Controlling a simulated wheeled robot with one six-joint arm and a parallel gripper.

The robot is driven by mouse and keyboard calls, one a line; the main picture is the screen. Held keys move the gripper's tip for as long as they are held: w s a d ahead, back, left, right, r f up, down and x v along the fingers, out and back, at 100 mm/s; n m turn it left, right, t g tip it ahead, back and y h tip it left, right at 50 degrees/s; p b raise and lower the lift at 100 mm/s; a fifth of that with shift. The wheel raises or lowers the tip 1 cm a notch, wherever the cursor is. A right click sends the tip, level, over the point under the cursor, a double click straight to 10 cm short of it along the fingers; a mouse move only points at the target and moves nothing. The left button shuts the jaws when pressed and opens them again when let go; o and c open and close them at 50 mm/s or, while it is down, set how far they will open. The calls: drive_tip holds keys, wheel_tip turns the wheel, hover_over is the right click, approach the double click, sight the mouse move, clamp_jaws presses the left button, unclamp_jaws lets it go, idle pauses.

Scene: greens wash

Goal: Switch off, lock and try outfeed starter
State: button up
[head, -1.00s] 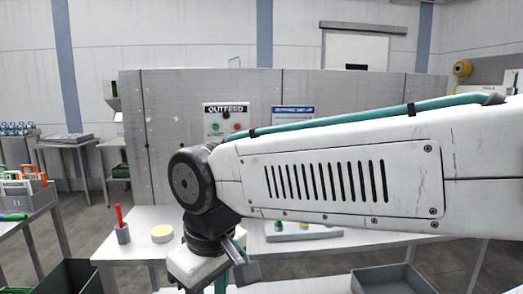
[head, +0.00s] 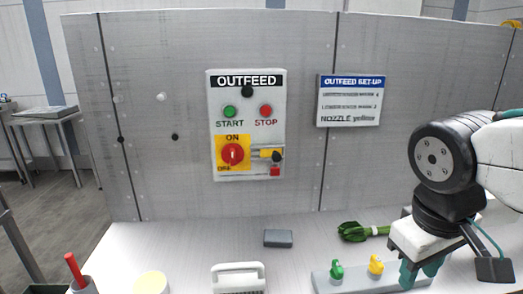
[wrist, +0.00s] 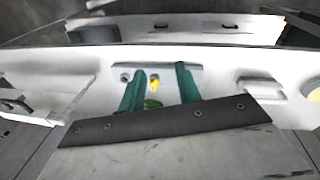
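The outfeed starter (head: 214,120) is a grey box on the metal wall panel. It has a green START button (head: 230,111), a red STOP button (head: 266,111) and a red rotary switch (head: 233,154) on a yellow plate. ON is above the switch and OFF at its lower left; the knob's exact angle is too small to tell. A yellow-and-black piece (head: 269,154) sits right of the switch. My gripper (head: 420,274) is low over the bench at right, away from the starter. In the wrist view its teal fingers (wrist: 158,92) are apart, with nothing held.
A grey plate (head: 350,284) carries green and yellow nozzles, close to my gripper. A set-up sign (head: 348,100) reads "NOZZLE yellow".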

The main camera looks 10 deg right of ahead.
drive_tip(key=w+a+r+n+t+h, duration=0.15)
drive_tip(key=w+n+t+h, duration=0.25)
drive_tip(key=w+n, duration=0.45)
drive_tip(key=w+r+n+t+h, duration=0.35)
drive_tip(key=w+n, duration=0.35)
drive_tip(key=w, duration=0.3)
drive_tip(key=n+t+y, duration=0.9)
drive_tip(key=n+t, duration=0.1)
drive_tip(key=n, duration=0.8)
approach(233, 158)
drive_tip(key=shift+g+h, duration=0.25)
drive_tip(key=w, duration=0.8)
drive_tip(key=shift+w+r, duration=0.2)
drive_tip(key=shift+w, duration=0.55)
drive_tip(key=shift+c, duration=0.2)
